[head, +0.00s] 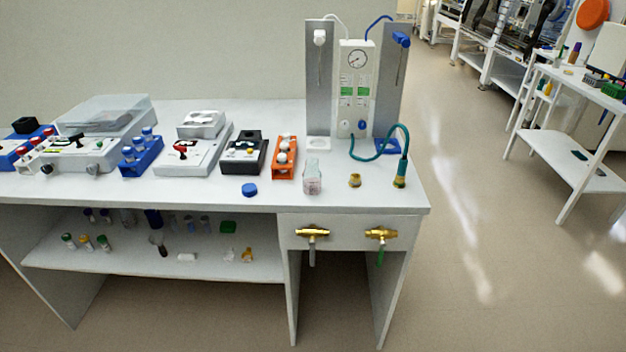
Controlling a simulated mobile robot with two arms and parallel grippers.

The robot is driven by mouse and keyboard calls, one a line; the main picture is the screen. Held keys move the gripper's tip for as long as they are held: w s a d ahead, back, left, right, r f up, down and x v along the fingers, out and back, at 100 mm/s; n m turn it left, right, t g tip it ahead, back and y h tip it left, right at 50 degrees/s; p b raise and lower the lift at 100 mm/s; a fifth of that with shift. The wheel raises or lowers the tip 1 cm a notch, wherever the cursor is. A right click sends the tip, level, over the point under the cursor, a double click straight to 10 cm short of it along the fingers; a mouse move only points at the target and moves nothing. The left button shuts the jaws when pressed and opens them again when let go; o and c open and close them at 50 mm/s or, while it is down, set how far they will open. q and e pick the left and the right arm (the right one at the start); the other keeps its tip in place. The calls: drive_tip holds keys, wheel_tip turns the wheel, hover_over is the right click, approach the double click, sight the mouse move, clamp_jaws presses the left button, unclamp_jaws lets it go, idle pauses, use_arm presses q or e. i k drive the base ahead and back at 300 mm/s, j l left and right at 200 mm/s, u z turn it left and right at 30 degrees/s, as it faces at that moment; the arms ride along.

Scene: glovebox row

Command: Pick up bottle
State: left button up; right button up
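A clear bottle (312,178) with a pale pinkish label stands upright near the front edge of the white bench (330,205), right of the orange rack. A blue round cap (249,190) lies on the bench to its left. More small bottles (85,242) and vials stand on the shelf under the bench, including a dark brown one (160,248). Neither of my grippers is in view, and nothing is seen touching the clear bottle.
An orange rack (284,157), a black device (243,155) and a blue rack (141,154) stand left of the bottle. Brass fittings, a teal hose (404,145) and a gauge panel (356,85) are right and behind. Brass taps (312,232) protrude below the front edge.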

sight(312, 176)
drive_tip(key=l+u, duration=0.15)
drive_tip(key=u, duration=0.6)
drive_tip(key=i+l+u, duration=0.1)
drive_tip(key=l+u, duration=0.25)
drive_tip(key=l, duration=0.35)
drive_tip(key=l+u, duration=0.35)
drive_tip(key=l, duration=0.3)
drive_tip(key=k+l+u, duration=0.1)
drive_tip(key=l+u, duration=0.25)
drive_tip(key=l, duration=0.35)
